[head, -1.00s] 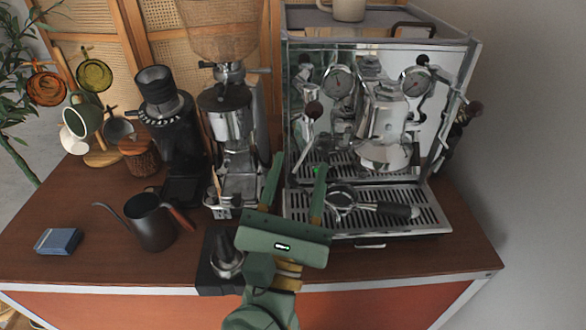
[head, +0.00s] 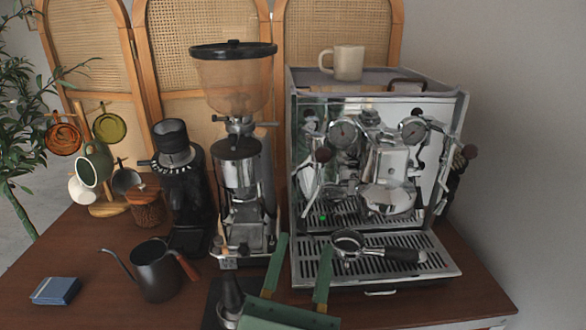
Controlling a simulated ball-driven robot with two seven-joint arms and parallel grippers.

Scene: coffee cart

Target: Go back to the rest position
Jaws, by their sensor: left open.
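My left gripper (head: 300,278) shows at the bottom centre of the head view, its two green fingers apart and pointing up. Nothing is between the fingers. It is in front of the espresso machine (head: 455,150), near the left end of the drip tray (head: 425,272). My right gripper is not in view.
A coffee grinder (head: 240,175) stands left of the machine. A black kettle (head: 154,272), a blue box (head: 56,291) and a tamper (head: 231,295) are on the cart top. A mug (head: 348,63) stands on the machine. Bare wood lies at the front left.

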